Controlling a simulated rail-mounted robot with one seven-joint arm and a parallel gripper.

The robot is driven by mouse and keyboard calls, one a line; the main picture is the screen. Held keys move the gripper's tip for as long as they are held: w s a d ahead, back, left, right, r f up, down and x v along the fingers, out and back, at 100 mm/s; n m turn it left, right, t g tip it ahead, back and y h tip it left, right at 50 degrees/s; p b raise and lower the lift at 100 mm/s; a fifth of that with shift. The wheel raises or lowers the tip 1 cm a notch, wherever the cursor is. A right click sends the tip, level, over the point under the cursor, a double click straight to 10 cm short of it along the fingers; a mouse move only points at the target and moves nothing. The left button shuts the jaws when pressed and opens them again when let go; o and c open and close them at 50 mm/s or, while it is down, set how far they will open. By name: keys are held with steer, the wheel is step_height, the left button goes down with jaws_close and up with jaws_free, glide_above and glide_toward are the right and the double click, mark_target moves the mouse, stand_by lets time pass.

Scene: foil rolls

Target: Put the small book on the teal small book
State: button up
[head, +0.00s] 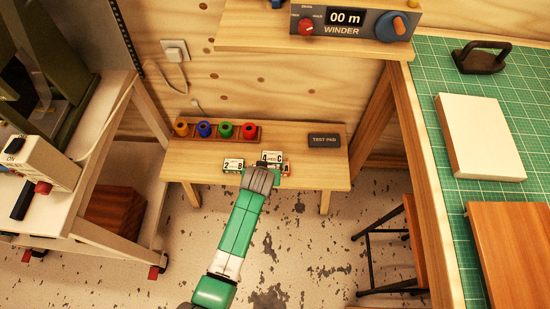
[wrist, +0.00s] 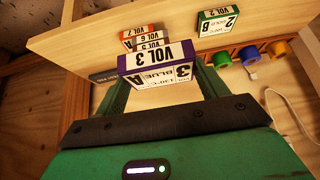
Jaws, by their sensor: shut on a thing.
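My gripper (head: 262,170) is over the front of the low wooden bench in the head view. In the wrist view, my gripper (wrist: 160,88) is shut on a small purple-edged book (wrist: 157,62) labelled VOL 3, between its two green fingers. A small teal-green book (wrist: 218,26) labelled VOL 2 lies on the bench, apart from the held book. It shows in the head view (head: 233,164) just left of my gripper. Nothing is seen on top of it. The held book's underside is hidden.
Several small books (wrist: 141,36), labelled VOL 5, 6 and 7, are beyond the held book. A rack of coloured spools (head: 216,132) stands along the bench's back. A dark test pad (head: 324,140) lies at the right. The bench's front left (head: 195,172) is clear.

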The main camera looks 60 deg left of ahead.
steer(key=w+a+b, duration=0.1)
steer(key=w+a, duration=0.1)
steer(key=w+a+f+b, duration=0.1)
steer(key=w+a, duration=0.1)
steer(key=w+a+b, duration=0.2)
steer(key=a, duration=0.1)
steer(key=shift+w+f, duration=0.1)
steer(key=shift+f, duration=0.05)
steer(key=shift+w+a, duration=0.25)
steer(key=shift+a, duration=0.05)
step_height(320, 180, down, 4)
steer(key=b, duration=0.3)
steer(key=shift+r, duration=0.4)
steer(key=o, duration=1)
